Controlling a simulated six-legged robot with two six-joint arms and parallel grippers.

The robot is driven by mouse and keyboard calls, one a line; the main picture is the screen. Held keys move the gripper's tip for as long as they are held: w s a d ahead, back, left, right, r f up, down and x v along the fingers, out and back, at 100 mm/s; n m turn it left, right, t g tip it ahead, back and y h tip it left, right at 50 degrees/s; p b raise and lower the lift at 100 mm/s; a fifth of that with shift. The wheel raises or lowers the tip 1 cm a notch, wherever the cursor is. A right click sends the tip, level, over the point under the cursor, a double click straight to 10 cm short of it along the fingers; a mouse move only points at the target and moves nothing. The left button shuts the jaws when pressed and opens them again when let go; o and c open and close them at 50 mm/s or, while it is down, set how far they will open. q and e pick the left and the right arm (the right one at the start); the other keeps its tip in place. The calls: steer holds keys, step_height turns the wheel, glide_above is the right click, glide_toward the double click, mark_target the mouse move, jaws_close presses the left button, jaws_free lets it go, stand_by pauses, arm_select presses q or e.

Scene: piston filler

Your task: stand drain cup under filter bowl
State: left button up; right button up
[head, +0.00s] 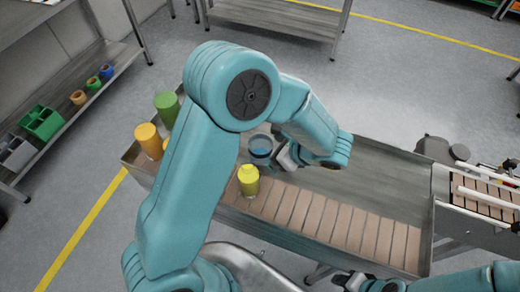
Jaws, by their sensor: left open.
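A small cup with a blue inside (261,148), which looks like the drain cup, is at the back edge of the conveyor trough, just left of my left gripper (280,157). The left gripper is open and points left towards the cup; its fingers are partly hidden, and I cannot tell whether they touch the cup. My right gripper (365,284) is low at the bottom edge, away from the cup, and its fingers are too unclear to judge. I cannot make out the filter bowl; my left arm covers much of the left side.
A yellow bottle (248,181) stands on the brown slatted conveyor (318,215), close in front of the cup. Orange (149,140) and green (167,108) containers stand at the trough's left end. The grey trough floor to the right (385,180) is clear.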

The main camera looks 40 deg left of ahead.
mark_target(261, 149)
arm_select(q)
steer(key=x, duration=0.2)
steer(key=p+x, duration=0.1)
steer(key=x, duration=0.2)
steer(key=shift+w+a+f, duration=0.1)
steer(key=shift+w+a, duration=0.15)
steer(key=shift+a, duration=0.15)
steer(key=shift+d, duration=0.1)
steer(key=c, duration=1.1)
steer(key=shift+c, duration=0.2)
step_height(261, 149, up, 20)
